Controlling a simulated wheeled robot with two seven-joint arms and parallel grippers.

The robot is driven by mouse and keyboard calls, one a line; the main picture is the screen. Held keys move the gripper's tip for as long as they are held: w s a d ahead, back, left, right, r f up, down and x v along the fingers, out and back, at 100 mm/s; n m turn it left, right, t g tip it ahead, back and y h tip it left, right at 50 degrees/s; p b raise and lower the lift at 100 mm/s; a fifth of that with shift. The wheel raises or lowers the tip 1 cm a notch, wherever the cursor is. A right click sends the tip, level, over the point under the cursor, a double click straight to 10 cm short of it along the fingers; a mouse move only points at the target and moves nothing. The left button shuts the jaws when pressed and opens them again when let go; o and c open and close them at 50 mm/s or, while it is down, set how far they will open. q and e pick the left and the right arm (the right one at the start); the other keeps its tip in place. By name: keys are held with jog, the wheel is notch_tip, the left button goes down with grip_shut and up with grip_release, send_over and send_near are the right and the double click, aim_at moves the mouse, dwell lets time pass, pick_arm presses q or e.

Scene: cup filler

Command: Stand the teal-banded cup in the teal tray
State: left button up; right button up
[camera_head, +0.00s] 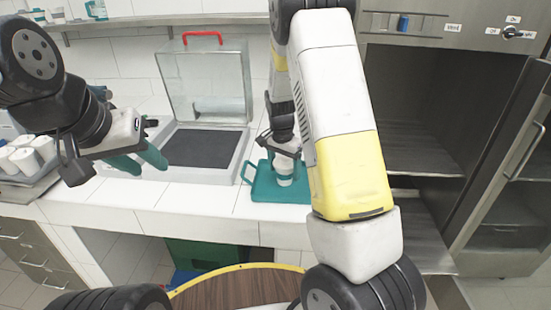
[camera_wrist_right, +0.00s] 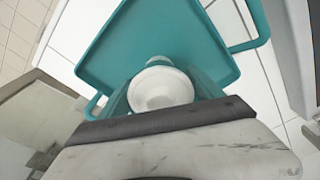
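The teal tray (camera_head: 262,188) lies on the white counter; it fills much of the right wrist view (camera_wrist_right: 150,35). A white cup (camera_head: 284,167) with a teal band near its lower part is upright within the tray's outline. Its round white opening shows in the right wrist view (camera_wrist_right: 160,88). My right gripper (camera_head: 284,160) is at the cup, its teal fingers closed against the cup's sides. Whether the cup's base touches the tray floor cannot be told. My left gripper (camera_head: 140,163) is open and empty above the counter at the left.
A filler with a dark mat (camera_head: 200,147) and a raised clear cover (camera_head: 202,85) with a red handle stands left of the tray. An open steel cabinet (camera_head: 425,100) stands at right.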

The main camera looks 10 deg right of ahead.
jog(key=shift+o, duration=0.9)
jog(key=r, duration=0.8)
jog(key=s+a+r, duration=0.1)
jog(key=r, duration=0.3)
jog(key=shift+r, duration=0.1)
jog(key=s+r+n+t+y, duration=0.1)
jog(key=s+r+n, duration=0.2)
jog(key=s, duration=0.5)
jog(key=s+a+r+n+t+y, duration=0.1)
jog(key=s+r+n+t, duration=0.1)
jog(key=s+r, duration=0.3)
jog(key=s+a+r+n+t+y, duration=0.1)
jog(key=s+r+n, duration=0.3)
jog(key=s, duration=0.8)
jog(key=shift+s+r+n+t, duration=0.15)
jog(key=shift+r+n+t, duration=0.2)
jog(key=shift+t, duration=0.25)
jog(key=shift+c, duration=0.4)
